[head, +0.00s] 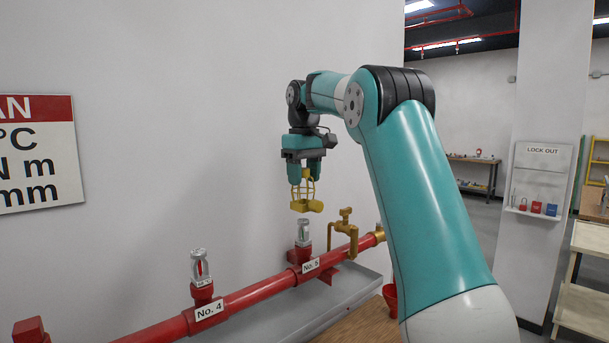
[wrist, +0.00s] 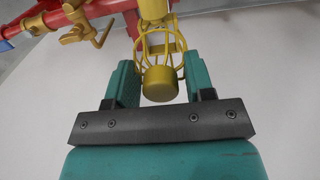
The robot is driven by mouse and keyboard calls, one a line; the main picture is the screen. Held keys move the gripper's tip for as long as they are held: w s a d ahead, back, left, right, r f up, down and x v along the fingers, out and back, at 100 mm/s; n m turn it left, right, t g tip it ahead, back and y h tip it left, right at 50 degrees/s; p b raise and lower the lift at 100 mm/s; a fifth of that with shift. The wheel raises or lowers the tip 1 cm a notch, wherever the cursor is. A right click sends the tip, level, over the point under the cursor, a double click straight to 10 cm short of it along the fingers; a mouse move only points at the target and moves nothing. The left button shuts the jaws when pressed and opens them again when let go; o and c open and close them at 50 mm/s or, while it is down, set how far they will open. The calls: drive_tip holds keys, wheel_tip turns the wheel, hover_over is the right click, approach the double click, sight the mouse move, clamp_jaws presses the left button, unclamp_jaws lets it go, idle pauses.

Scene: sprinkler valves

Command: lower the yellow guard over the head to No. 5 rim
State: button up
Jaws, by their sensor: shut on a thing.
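The yellow guard (head: 306,191) is a wire cage with a solid lower end in the head view. My gripper (head: 304,172) is shut on its upper part, and the guard hangs below the jaws. The wrist view shows the guard (wrist: 160,62) between the two teal fingers (wrist: 158,82). The No. 5 sprinkler head (head: 304,233) stands upright on the red pipe, below the guard, with a visible gap between them. The No. 5 rim (head: 302,252) is the red fitting under the head, behind its label. In the wrist view the guard hides most of the head.
A red pipe (head: 245,296) runs along the wall, with the No. 4 head (head: 200,267) to the left. A yellow valve with a handle (head: 345,232) stands just right of No. 5. A grey tray (head: 345,298) lies below the pipe.

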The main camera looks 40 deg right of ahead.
sight(304, 220)
drive_tip(key=shift+f, duration=0.1)
idle(0.3)
drive_tip(key=shift+f+b, duration=0.35)
drive_tip(key=shift+b, duration=0.15)
drive_tip(key=shift+f+b, duration=4.15)
drive_tip(key=o, duration=1.2)
wheel_tip(304, 220, up, 8)
drive_tip(key=p, duration=0.8)
drive_tip(key=shift+r, duration=0.15)
